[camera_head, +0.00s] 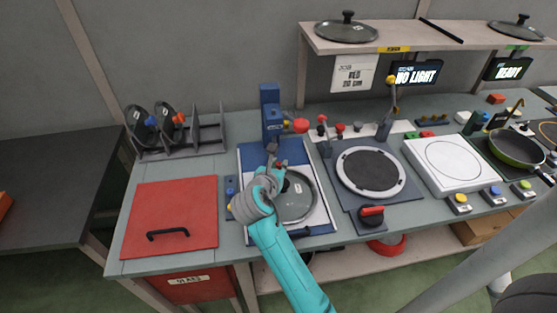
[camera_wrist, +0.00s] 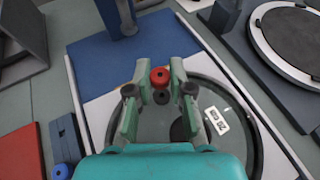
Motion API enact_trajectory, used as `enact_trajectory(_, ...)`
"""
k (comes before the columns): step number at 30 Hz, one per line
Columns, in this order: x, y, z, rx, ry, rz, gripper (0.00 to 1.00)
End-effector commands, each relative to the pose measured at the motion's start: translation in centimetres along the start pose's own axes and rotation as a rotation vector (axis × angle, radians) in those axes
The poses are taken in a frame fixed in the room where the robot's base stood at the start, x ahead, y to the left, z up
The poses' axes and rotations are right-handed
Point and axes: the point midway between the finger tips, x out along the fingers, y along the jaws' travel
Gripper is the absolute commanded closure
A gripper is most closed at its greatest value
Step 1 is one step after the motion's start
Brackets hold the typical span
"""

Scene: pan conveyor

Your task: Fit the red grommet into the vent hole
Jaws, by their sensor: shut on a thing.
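My gripper (camera_wrist: 160,86) is shut on the red grommet (camera_wrist: 160,75), a small red ring between its fingertips. The grommet is above the glass lid (camera_wrist: 232,115), near the lid's far edge. A small dark round spot (camera_wrist: 161,97), which looks like the vent hole, shows just below the grommet in the wrist view. I cannot tell the gap between grommet and lid. The lid has a dark rim, a dark knob and a white "20 cm" label (camera_wrist: 216,121). In the head view the lid (camera_head: 297,207) lies on the blue-and-white station, partly hidden by my arm.
A blue press-like column (camera_head: 270,103) stands just behind the lid. A dark round burner (camera_head: 370,170) is to the right. A red panel with a handle (camera_head: 175,212) and a rack of lids (camera_head: 180,138) are to the left. A shelf (camera_head: 400,43) overhangs the back right.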

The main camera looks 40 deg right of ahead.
Motion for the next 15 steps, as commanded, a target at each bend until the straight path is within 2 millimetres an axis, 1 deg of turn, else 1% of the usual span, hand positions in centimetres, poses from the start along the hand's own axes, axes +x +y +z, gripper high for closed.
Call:
enact_trajectory(6,0.34,-0.04,-0.89,-0.002,0.001,-0.001,0.91)
enact_trajectory(15,0.39,-0.03,-1.00,-0.001,0.001,0.000,0.91)
